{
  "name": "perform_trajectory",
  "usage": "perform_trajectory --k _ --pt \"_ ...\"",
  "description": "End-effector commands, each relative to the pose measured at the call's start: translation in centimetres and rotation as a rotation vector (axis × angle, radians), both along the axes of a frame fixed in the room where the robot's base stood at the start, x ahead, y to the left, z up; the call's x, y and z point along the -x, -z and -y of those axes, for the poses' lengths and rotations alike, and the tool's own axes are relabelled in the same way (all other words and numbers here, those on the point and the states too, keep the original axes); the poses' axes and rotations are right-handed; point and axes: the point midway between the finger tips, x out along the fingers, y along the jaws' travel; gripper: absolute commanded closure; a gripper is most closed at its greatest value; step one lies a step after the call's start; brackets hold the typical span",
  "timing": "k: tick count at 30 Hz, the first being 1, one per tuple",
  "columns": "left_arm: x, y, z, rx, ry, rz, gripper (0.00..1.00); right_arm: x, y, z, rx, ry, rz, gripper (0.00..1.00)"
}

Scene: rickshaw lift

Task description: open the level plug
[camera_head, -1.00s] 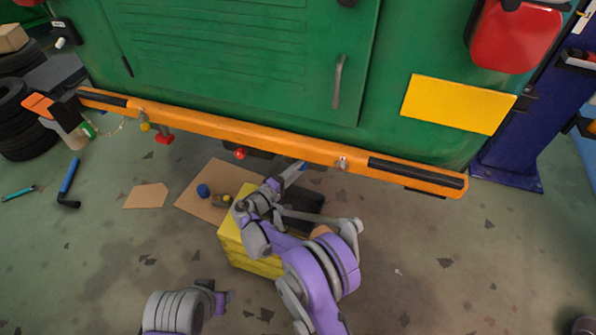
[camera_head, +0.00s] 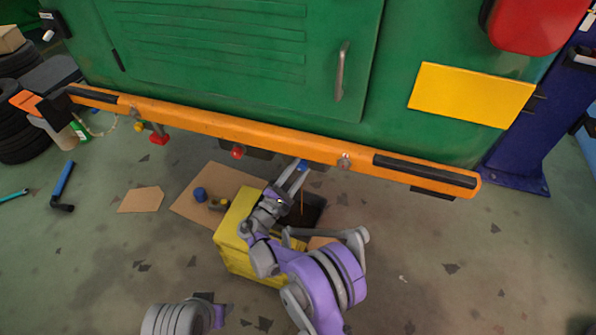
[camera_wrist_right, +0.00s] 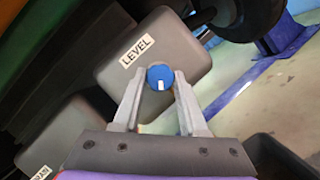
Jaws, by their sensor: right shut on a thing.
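The blue level plug (camera_wrist_right: 160,78) with a white mark sits in front of a grey housing (camera_wrist_right: 115,66) labelled LEVEL. In the right wrist view my right gripper (camera_wrist_right: 158,84) has its fingertips on both sides of the plug and is shut on it. In the head view my right gripper (camera_head: 298,169) reaches under the orange bumper (camera_head: 250,135), with a bit of blue at its tips. I cannot tell whether the plug is still seated. A thin orange-brown line (camera_head: 302,203) hangs below the fingers. Part of my left arm shows at the bottom; its fingers are not visible.
A yellow box (camera_head: 232,240) and a dark tray (camera_head: 312,212) stand below my right gripper. A cardboard sheet (camera_head: 183,207) holds a blue cap (camera_head: 200,194) and a small yellowish part. A second labelled housing (camera_wrist_right: 62,138) is at lower left in the wrist view.

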Motion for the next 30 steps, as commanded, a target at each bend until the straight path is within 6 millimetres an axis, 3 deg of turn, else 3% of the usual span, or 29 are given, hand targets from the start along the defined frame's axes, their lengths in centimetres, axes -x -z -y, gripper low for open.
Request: perform_trajectory --k 20,21,26,30 --pt "-0.05 0.31 0.00 0.000 0.000 -0.001 0.50 0.02 0.07 0.06 0.064 0.000 -0.022 1.00" --pt "-0.05 0.31 0.00 0.000 0.000 -0.001 0.50 0.02 0.07 0.06 0.064 0.000 -0.022 0.57" --pt "-0.05 0.31 0.00 0.000 0.000 -0.001 0.50 0.02 0.06 0.05 0.065 -0.001 -0.022 0.28" --pt "-0.05 0.31 0.00 0.000 0.000 -0.001 0.50 0.00 0.04 0.04 0.065 -0.001 -0.022 0.28"
